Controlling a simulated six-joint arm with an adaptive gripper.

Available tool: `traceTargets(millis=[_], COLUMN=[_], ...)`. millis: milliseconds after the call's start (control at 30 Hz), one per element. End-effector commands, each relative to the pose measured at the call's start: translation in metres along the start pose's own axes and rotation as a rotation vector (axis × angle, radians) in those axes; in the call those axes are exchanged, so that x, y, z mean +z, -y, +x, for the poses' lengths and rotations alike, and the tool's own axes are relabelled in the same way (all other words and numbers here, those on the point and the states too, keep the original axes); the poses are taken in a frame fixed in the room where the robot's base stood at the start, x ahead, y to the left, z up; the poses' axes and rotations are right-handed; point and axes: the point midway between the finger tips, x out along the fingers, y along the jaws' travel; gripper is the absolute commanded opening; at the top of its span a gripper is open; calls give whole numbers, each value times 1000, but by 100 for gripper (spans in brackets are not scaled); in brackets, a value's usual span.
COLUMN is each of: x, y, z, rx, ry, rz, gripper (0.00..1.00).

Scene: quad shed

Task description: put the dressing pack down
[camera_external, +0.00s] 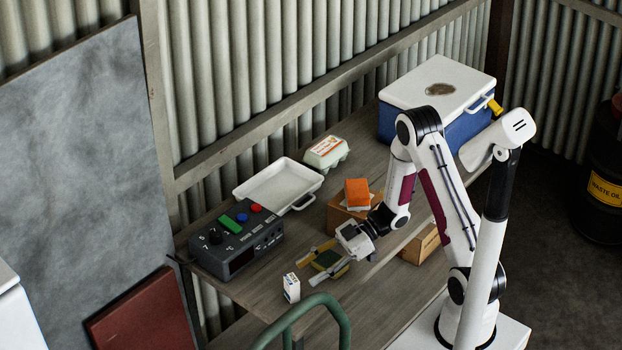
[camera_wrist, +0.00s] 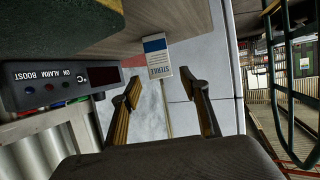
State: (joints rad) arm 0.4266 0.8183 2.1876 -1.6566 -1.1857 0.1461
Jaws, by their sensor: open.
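The dressing pack is a small white box with a blue band and the word STERILE. In the external view the dressing pack (camera_external: 291,287) stands upright on the bench near its front left edge. In the wrist view the dressing pack (camera_wrist: 157,56) appears upside down, just beyond the fingertips. My gripper (camera_external: 307,272) is low over the bench, right of the pack, its fingers pointing toward it. In the wrist view my gripper (camera_wrist: 164,88) has its fingers wide apart with nothing between them. The pack looks apart from both fingers.
A green and yellow sponge (camera_external: 327,260) lies close by my fingers. A grey control box (camera_external: 237,242) is to the left, a white tray (camera_external: 262,187) behind it. An egg carton (camera_external: 326,152), wooden box (camera_external: 339,214) and blue cooler (camera_external: 456,131) stand further back. A green rail (camera_external: 315,299) curves in front.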

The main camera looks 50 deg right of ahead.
Motion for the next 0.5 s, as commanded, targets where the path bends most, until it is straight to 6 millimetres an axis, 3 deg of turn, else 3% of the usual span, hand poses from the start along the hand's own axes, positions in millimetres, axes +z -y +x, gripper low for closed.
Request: traceTargets(millis=[300, 500], x=[0, 0], y=[-1, 0], z=[-38, -50], rx=[2, 1], ry=[-1, 0], rz=[0, 0], gripper=[45, 45])
